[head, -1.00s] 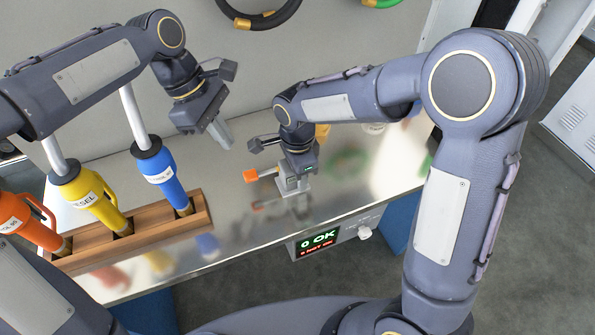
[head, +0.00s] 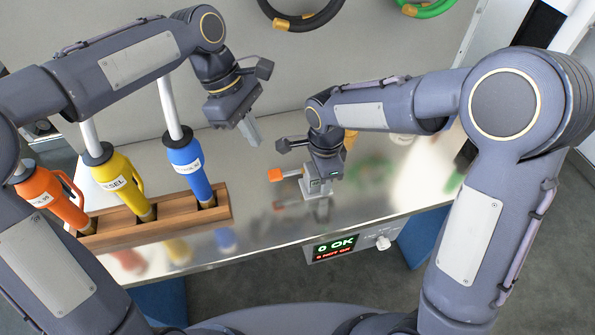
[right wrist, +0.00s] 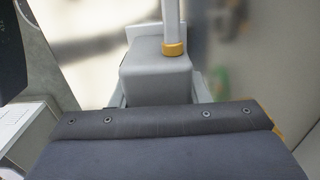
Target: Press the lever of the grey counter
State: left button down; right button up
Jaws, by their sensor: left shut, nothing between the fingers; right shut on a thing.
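The grey counter (head: 318,187) is a small grey block on the shiny table, with a lever ending in an orange tip (head: 276,175) that sticks out to the left. My right gripper (head: 325,179) comes down on the counter from above and is shut on it. In the right wrist view, a grey body (right wrist: 157,78) sits just beyond the gripper, with a pale post and a yellow collar above it. The fingertips are mostly hidden there. My left gripper (head: 253,138) is shut and empty above the table, up and left of the lever, apart from it.
A wooden rack (head: 150,222) at the left holds orange (head: 52,197), yellow (head: 122,182) and blue (head: 190,172) nozzles. A display (head: 335,248) at the table's front edge reads "0 OK" in green above red text. Black (head: 300,18) and green (head: 428,8) hoses hang behind.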

pick_arm(q)
jog(key=m+t+y, duration=0.5)
jog(key=m+t, duration=0.5)
jog(key=t, duration=0.1)
send_near(272, 171)
jog(key=d+v, duration=0.1)
jog(key=v, duration=0.3)
jog(key=shift+w+a+r, duration=0.2)
jog(key=shift+r, duration=0.05)
jog(key=x, duration=1)
jog(key=shift+a+f, duration=0.15)
jog(key=shift+a, duration=0.05)
jog(key=shift+s+f, duration=0.1)
